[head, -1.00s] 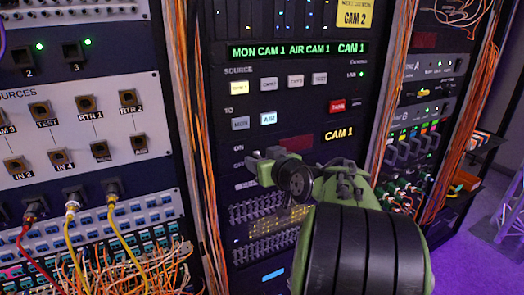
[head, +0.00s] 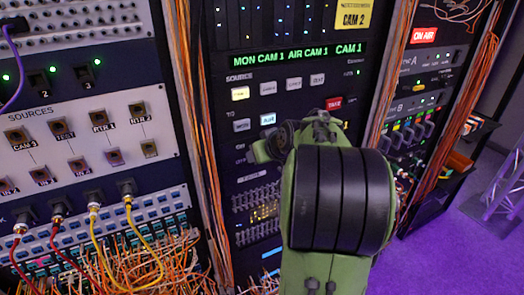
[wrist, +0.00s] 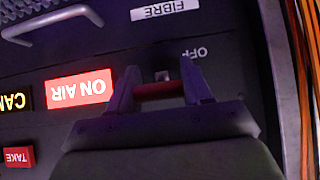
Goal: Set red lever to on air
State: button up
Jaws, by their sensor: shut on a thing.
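In the wrist view, which is upside down, my gripper (wrist: 160,72) is shut on the red lever (wrist: 160,90). Only a short red bar of the lever shows between the two fingers. The lever sits on the picture's lower side of its slot, away from the OFF label (wrist: 195,53). Its other label is hidden by my gripper. A lit red ON AIR sign (wrist: 79,87) is beside the lever on the panel.
Orange cables (wrist: 302,80) hang along the panel edge. A metal handle (wrist: 52,22) and a FIBRE label (wrist: 165,10) are near the lever. A TAKE button (head: 334,103) sits above my arm. Another lit ON AIR sign (head: 424,34) is on the right rack. Patch cables (head: 105,240) fill the left rack.

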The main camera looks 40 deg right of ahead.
jog(key=shift+r, duration=0.1)
jog(key=o, duration=1)
jog(key=shift+c, duration=0.2)
jog(key=p+v, duration=0.1)
jog(key=v, duration=1.4)
jog(key=shift+s+r, duration=0.2)
jog(key=shift+s, duration=0.1)
jog(key=shift+a, duration=0.1)
